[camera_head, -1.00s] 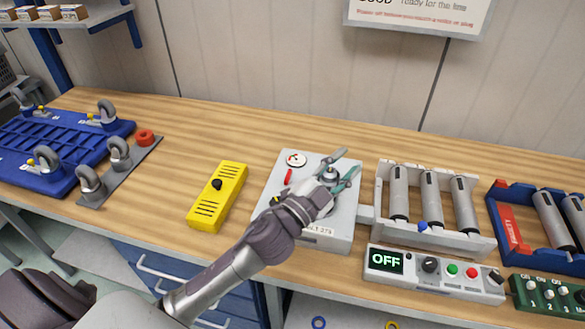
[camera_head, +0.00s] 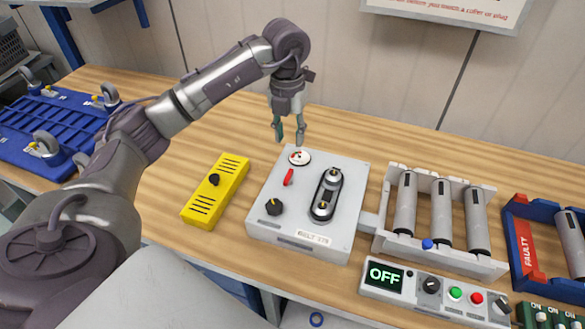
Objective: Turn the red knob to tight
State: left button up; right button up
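A grey box labelled with a belt name (camera_head: 345,248) stands on the bench in the middle of the view. On its top are a small red knob (camera_head: 288,177) shaped like a lever, a round white dial (camera_head: 299,157), a black knob (camera_head: 274,207) and a dark belt loop (camera_head: 327,194) around two pulleys. The red knob lies slanted between the dial and the black knob. My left gripper (camera_head: 289,141) points down near the box's back edge, just above the dial in the picture. Its fingers are apart and empty. My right gripper is out of view.
A yellow box (camera_head: 216,188) lies left of the grey box. A roller rack (camera_head: 440,259) stands to the right, with a control panel reading OFF (camera_head: 435,295) in front. A blue caster tray (camera_head: 40,140) is at the far left. The bench behind is clear.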

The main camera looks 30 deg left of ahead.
aim_at(288, 176)
pick_arm(q)
jog(key=f+p, duration=0.2)
jog(key=f, duration=0.4)
jog(key=f+p, duration=0.2)
jog(key=f, duration=0.5)
jog(key=shift+s+a+f, duration=0.15)
jog(key=shift+a+f, duration=0.05)
jog(key=shift+f, duration=0.05)
grip_shut()
